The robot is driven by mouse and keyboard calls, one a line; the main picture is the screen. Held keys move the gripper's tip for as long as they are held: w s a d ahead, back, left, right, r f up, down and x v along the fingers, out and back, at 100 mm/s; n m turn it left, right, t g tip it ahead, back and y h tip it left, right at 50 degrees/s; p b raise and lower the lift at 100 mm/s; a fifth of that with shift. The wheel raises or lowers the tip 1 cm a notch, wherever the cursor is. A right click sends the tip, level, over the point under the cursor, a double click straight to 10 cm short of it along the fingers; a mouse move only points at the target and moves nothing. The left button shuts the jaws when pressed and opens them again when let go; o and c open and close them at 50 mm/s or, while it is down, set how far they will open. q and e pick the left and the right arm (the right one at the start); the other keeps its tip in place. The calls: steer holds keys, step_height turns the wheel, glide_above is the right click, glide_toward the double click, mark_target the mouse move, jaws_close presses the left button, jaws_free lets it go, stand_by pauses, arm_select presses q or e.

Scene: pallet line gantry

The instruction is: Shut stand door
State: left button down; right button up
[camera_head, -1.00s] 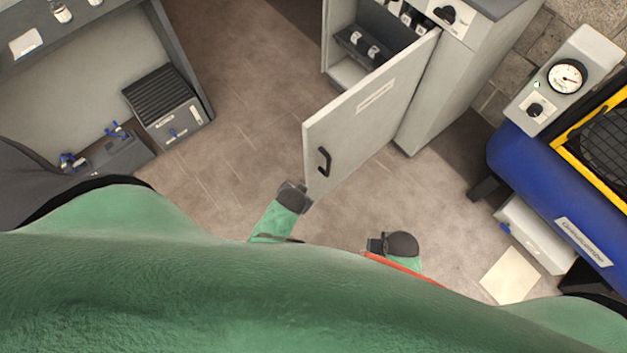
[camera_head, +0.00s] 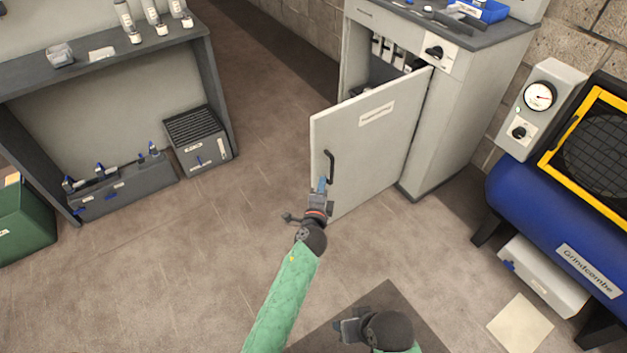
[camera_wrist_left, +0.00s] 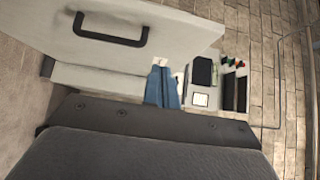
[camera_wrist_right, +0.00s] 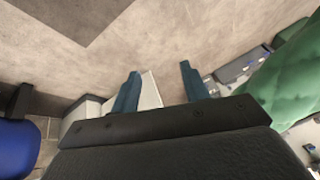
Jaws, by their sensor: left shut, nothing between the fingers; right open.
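The grey stand door (camera_head: 375,150) is swung wide open toward me, hinged on its right edge to the stand (camera_head: 450,130). Its black bar handle (camera_head: 329,166) is near its free left edge. In the left wrist view the door (camera_wrist_left: 165,32) and handle (camera_wrist_left: 110,31) fill the upper left. My left gripper (camera_head: 321,186) is shut and empty, close by the door's free edge just below the handle; I cannot tell if it touches. Its blue fingers (camera_wrist_left: 162,85) are together in the left wrist view. My right gripper (camera_wrist_right: 158,88) is open and empty, low above the floor, apart from the door.
A blue compressor (camera_head: 530,215) with a gauge box (camera_head: 541,105) stands at the right. A workbench (camera_head: 100,65) is at the left, with a grey ribbed box (camera_head: 199,138) below. A green bin (camera_head: 22,222) is at far left. The floor between is clear.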

arm_select(q)
steer(key=p, duration=0.1)
glide_toward(320, 147)
steer(key=w+d, duration=0.3)
steer(key=w+a, duration=0.1)
steer(key=w+a+p, duration=0.1)
steer(key=shift+w, duration=0.45)
arm_select(e)
steer(key=shift+g+h, duration=0.3)
steer(key=shift+h, duration=0.2)
steer(key=d+r, duration=0.2)
steer(key=d, duration=0.1)
steer(key=shift+s+d+r, duration=0.1)
steer(key=shift+s+r, duration=0.25)
steer(key=shift+s, duration=0.05)
arm_select(q)
steer(key=shift+w+a, duration=0.1)
steer(key=shift+a, duration=0.05)
arm_select(e)
steer(key=shift+r, duration=0.1)
